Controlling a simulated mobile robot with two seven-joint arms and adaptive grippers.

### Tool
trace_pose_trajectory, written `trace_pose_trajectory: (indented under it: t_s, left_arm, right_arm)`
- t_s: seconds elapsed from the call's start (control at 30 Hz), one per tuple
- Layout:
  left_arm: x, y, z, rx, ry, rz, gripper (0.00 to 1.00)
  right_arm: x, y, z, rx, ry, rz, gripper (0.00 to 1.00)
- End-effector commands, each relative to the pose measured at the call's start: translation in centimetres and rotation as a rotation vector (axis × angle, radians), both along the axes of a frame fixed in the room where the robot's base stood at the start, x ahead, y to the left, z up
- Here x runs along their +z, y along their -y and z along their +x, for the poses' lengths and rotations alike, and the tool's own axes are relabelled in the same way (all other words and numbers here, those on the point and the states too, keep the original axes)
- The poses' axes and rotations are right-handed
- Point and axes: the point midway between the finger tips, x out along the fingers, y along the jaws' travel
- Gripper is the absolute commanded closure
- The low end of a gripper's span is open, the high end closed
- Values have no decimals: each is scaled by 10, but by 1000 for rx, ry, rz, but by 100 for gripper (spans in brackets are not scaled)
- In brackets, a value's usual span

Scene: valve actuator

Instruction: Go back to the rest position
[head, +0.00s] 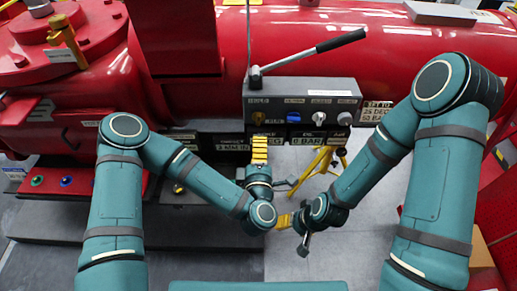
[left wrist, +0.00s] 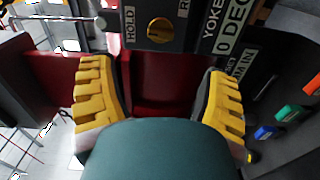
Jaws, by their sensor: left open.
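My left gripper (head: 259,150) points at the lower left of the grey control box (head: 290,88), just below its brass knob (head: 258,118). In the left wrist view its two yellow fingers (left wrist: 158,85) are spread wide with nothing between them. The brass knob (left wrist: 160,31) sits beyond the fingertips, beside the word HOLD, and the fingers are apart from it. My right gripper (head: 284,221) is lower, over the grey floor, pointing left close to my left wrist. Its yellow fingers show nearly edge-on, so their opening is unclear.
The control box carries a long lever (head: 315,51) and several other knobs. A large red actuator (head: 90,70) fills the back. A yellow stand (head: 322,160) is behind my right forearm. Coloured buttons (head: 66,181) are at left. Grey floor (head: 375,255) is open below.

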Motion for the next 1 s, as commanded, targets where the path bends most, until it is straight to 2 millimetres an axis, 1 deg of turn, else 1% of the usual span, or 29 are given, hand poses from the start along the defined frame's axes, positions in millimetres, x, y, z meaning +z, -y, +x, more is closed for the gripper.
trace_pose_trajectory:
  t_s: [0.27,0.37,0.4,0.47,0.53,0.6,0.67,0.7,0.77,0.8,0.87,0.9,1.0]
  left_arm:
    - [-1,0,0,-5,-2,5,24]
    - [-7,5,0,-54,-22,48,24]
    - [-12,8,0,-92,-39,82,24]
    - [-24,14,-2,-167,-76,150,24]
    - [-43,20,-6,-275,-136,250,24]
    - [-65,22,-14,-388,-207,356,24]
    - [-84,19,-22,-479,-274,444,24]
    - [-96,15,-29,-538,-321,499,24]
    - [-113,7,-40,-624,-394,577,24]
    - [-124,0,-48,-679,-446,623,24]
    - [-139,-14,-62,-758,-526,688,24]
    - [-148,-24,-71,-808,-581,726,24]
    - [-163,-50,-96,-924,-714,798,24]
  right_arm:
    - [0,0,0,0,0,0,42]
    - [0,0,0,0,0,0,42]
    - [0,0,0,0,0,0,42]
    - [0,0,0,0,0,0,42]
    - [0,0,0,0,0,0,42]
    - [0,0,0,0,0,0,42]
    - [0,0,0,0,0,0,42]
    - [0,0,0,0,0,0,42]
    - [0,0,0,0,0,0,42]
    - [0,0,0,0,0,0,42]
    - [0,0,0,0,0,0,42]
    - [0,0,0,0,0,0,42]
    - [0,0,0,0,0,0,42]
